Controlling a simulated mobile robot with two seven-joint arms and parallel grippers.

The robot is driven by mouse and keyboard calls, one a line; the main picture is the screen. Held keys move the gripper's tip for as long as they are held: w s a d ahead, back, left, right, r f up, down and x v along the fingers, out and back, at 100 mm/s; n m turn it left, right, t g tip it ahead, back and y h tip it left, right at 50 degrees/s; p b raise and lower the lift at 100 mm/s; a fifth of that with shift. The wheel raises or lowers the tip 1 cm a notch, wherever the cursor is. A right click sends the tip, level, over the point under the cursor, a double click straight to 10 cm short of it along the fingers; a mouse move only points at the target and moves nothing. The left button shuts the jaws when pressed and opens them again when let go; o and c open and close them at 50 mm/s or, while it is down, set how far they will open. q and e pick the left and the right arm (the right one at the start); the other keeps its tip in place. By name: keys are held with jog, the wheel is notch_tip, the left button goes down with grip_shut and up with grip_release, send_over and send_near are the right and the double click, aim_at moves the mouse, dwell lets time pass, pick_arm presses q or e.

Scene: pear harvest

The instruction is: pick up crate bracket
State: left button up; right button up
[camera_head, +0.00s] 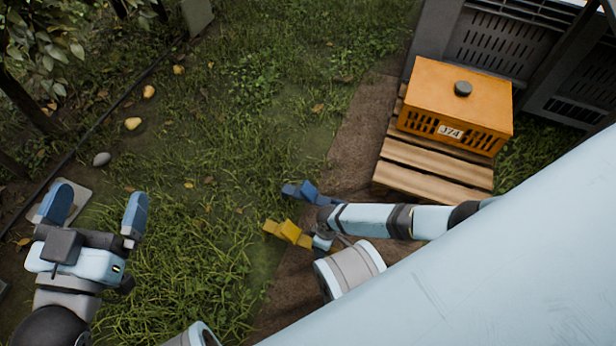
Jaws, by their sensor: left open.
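My left gripper (97,200) is open at the lower left, its two blue fingers wide apart over the grass. A flat grey plate (82,194) lies on the ground by its left finger and is partly hidden by it. I cannot tell whether this plate is the crate bracket. My right arm comes in from the right. A blue angular piece (301,191) and a yellow angular piece (288,232) show at its end. I cannot tell whether they are parts of my right gripper, held by it, or lying beyond it. Nothing shows between my left fingers.
Dark grey bins (500,42) stand behind. Yellow pears (133,124) and a grey stone (102,159) lie near a black hose (110,108). The middle grass is clear.

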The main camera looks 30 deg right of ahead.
grip_shut()
